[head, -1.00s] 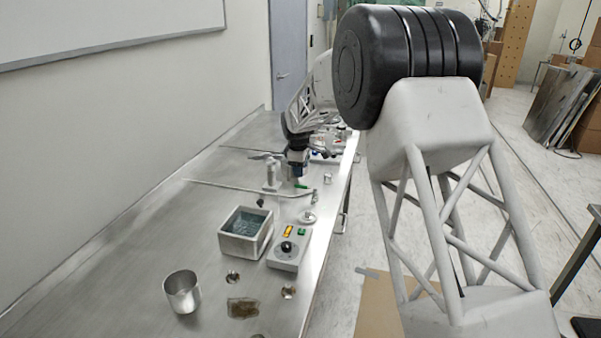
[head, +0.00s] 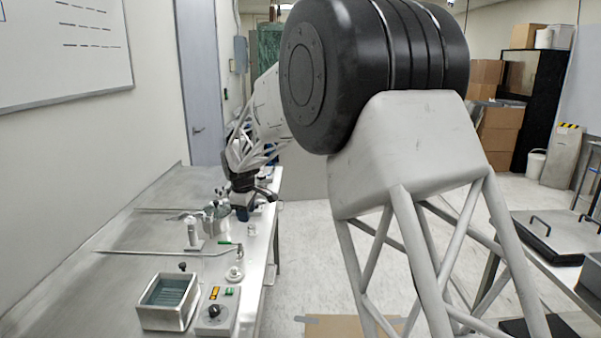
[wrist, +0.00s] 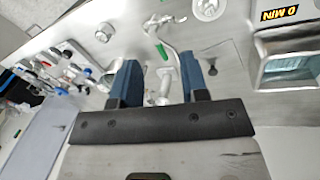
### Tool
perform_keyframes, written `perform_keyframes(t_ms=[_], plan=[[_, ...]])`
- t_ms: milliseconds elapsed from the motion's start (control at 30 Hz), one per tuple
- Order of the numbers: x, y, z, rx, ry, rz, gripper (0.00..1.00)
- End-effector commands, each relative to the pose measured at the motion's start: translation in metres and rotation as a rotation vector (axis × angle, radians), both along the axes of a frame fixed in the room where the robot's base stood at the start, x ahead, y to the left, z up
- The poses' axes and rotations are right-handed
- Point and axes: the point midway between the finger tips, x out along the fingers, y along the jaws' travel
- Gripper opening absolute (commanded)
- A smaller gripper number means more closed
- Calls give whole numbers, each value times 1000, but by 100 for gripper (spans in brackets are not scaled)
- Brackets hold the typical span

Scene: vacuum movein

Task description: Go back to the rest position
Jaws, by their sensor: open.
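My gripper (head: 243,214) is above the far part of the steel bench, near the bench's right edge in the head view. In the wrist view its two blue fingers (wrist: 162,75) are spread apart with nothing held between them. Beyond them, a metal valve with a green handle (wrist: 161,50) and its tube show on the bench. The green handle (head: 229,242) also shows in the head view, just in front of and below my gripper. The fingertips look clear of it.
A square bath (head: 168,301) and a control box (head: 217,311) stand on the near bench (head: 100,285). A clamp stand (head: 193,234) and a long metal tube (head: 150,252) lie left of my gripper. Several small bottles (wrist: 62,70) stand at left in the wrist view.

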Motion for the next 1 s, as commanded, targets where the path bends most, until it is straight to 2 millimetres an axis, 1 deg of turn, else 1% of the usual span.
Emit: perform_keyframes(t_ms=[33, 100, 267, 500, 767, 1000], plan=[[-9, -14, 10, 6, -2, -28, 41], [-20, -31, 21, 14, -2, -70, 41], [-49, -69, 43, 32, -4, -163, 41], [-96, -122, 71, 61, -6, -300, 41], [-153, -175, 93, 91, -8, -450, 41], [-210, -218, 107, 120, -12, -587, 41]])
